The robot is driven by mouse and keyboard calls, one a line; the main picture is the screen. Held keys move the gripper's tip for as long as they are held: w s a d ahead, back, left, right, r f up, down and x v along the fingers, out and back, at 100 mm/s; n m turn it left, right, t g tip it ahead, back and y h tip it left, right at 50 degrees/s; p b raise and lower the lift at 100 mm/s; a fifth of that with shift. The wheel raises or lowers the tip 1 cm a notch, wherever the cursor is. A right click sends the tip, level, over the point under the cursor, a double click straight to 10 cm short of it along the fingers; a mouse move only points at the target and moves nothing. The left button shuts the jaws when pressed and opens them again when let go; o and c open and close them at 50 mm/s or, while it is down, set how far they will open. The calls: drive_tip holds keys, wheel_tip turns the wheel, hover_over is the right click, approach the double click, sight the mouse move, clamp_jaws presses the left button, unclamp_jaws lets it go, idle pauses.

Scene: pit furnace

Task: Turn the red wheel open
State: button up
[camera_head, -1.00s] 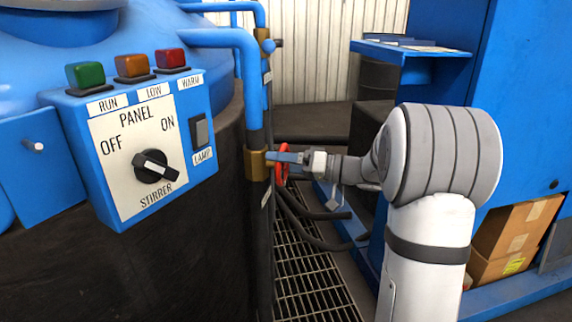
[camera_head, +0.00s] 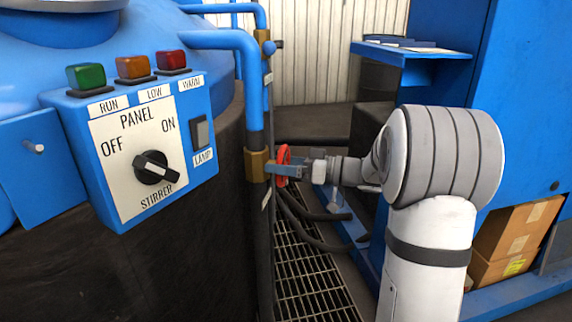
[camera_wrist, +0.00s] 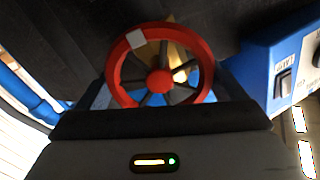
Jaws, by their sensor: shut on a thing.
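The red wheel (camera_head: 282,160) sits on a brass valve body (camera_head: 257,165) on the blue pipe, shown edge-on in the head view. In the wrist view the red wheel (camera_wrist: 160,81) faces me, with dark spokes, a red hub and a pale square mark at the upper left of its rim. My gripper (camera_head: 285,169) reaches in from the right and is shut on the wheel.
A blue panel box (camera_head: 150,140) with a stirrer knob (camera_head: 155,167), coloured lamps and a switch is on the dark tank at left. A blue cabinet (camera_head: 520,90) and cardboard boxes (camera_head: 512,240) are at right. Floor grating (camera_head: 310,275) and black hoses lie below.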

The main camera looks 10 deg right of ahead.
drive_tip(key=o, duration=0.7)
drive_tip(key=p+v, duration=0.2)
drive_tip(key=v, duration=0.5)
drive_tip(key=shift+s+d, duration=0.15)
drive_tip(key=shift+d, duration=0.2)
